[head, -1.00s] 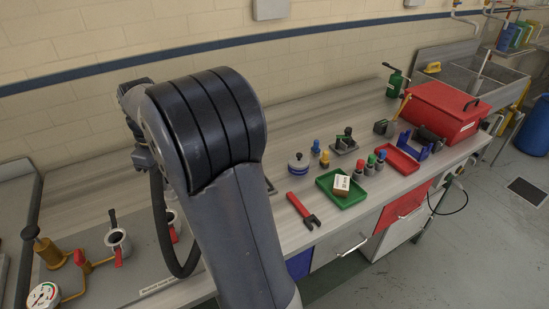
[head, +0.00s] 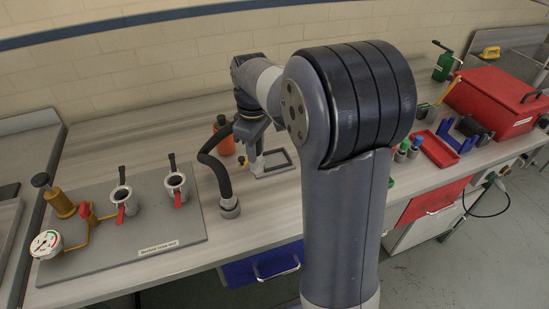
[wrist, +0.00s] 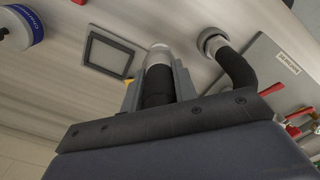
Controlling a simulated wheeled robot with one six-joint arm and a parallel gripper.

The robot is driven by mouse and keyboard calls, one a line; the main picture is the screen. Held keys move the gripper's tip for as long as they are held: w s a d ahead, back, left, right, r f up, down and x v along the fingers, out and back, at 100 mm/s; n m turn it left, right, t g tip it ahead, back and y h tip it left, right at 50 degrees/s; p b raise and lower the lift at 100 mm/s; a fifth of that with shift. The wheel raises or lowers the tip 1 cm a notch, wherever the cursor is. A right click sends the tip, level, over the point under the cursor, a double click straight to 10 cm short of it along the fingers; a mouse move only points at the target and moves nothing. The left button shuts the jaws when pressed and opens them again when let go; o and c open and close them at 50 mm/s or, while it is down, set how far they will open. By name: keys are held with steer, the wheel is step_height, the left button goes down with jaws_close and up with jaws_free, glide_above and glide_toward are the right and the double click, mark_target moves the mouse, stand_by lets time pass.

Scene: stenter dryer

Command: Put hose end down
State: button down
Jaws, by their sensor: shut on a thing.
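My gripper (wrist: 157,90) is shut on a hose end (wrist: 158,58), a black cylinder with a pale metal tip, in the wrist view. In the head view my gripper (head: 254,137) is over the middle of the bench, and the hose end's pale tip (head: 257,165) points down beside a square dark-rimmed frame (head: 285,169). I cannot tell whether the tip touches the bench. The black hose (head: 215,168) arches left and down to a grey coupling (head: 230,208) on the bench. The coupling also shows in the wrist view (wrist: 212,40). My arm hides part of the bench.
A grey plate (head: 165,225) with two cup-like fittings, red levers and a gauge (head: 46,243) lies to the left. An orange bottle (head: 224,138) stands behind the hose. Red tray (head: 433,150) and red box (head: 495,105) are at right. The front bench strip near the coupling is clear.

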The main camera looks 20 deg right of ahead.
mark_target(257, 170)
step_height(257, 170, down, 8)
steer(key=shift+r, duration=0.15)
stand_by(0.3)
steer(key=c, duration=1.1)
jaws_free()
step_height(257, 170, up, 12)
